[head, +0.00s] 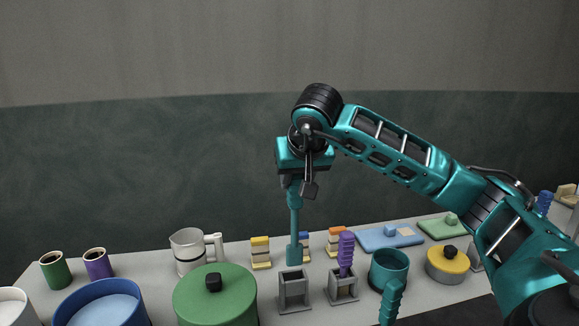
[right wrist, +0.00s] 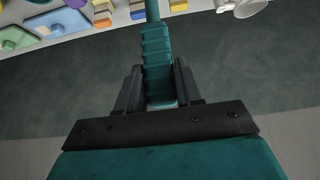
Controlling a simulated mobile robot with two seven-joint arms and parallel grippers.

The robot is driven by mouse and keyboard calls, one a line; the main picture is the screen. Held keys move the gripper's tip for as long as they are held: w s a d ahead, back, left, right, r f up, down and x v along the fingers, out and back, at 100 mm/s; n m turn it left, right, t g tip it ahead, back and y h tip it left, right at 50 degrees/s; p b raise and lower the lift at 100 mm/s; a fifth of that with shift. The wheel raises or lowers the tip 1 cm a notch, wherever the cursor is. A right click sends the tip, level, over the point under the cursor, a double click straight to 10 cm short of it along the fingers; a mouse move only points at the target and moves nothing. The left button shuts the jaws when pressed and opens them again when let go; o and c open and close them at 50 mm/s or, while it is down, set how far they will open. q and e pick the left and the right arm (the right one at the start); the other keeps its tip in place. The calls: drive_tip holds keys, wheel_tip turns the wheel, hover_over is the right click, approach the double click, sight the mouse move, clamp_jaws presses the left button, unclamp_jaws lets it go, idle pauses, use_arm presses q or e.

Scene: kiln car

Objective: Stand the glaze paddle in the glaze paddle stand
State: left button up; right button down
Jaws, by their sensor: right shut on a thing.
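A teal glaze paddle (head: 295,222) hangs upright with its broad flat end down. My right gripper (head: 293,183) is shut on its upper end. In the right wrist view the ridged teal handle of the paddle (right wrist: 157,45) runs between the two dark fingers of the gripper (right wrist: 159,85). An empty grey square stand (head: 293,290) is on the table just below the paddle in the head view; the paddle's lower end appears above and apart from it. A second grey stand (head: 343,288) beside it holds a purple ridged-handled tool (head: 346,252). My left gripper is not in view.
A green lidded pot (head: 215,300) stands left of the empty stand, and a teal pot with a ridged handle (head: 388,268) stands right of the second stand. A white jug (head: 190,250) and small coloured blocks (head: 261,252) are behind. The air around the paddle is clear.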

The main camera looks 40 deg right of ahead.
sight(296, 223)
drive_tip(key=shift+w+d, duration=0.2)
drive_tip(key=shift+w, duration=0.2)
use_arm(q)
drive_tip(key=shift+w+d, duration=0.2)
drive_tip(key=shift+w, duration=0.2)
use_arm(e)
drive_tip(key=shift+r, duration=0.1)
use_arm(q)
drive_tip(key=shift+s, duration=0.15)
use_arm(e)
drive_tip(key=shift+s, duration=0.1)
wheel_tip(296, 223, down, 10)
drive_tip(key=b, duration=0.7)
drive_tip(key=shift+f+b, duration=0.3)
drive_tip(key=shift+f, duration=0.25)
drive_tip(key=shift+f+b, duration=0.3)
drive_tip(key=shift+b, duration=0.05)
use_arm(q)
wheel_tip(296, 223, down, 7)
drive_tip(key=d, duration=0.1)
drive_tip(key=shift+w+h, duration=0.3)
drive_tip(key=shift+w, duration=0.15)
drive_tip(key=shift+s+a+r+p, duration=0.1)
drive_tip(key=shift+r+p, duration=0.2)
drive_tip(key=shift+p, duration=0.05)
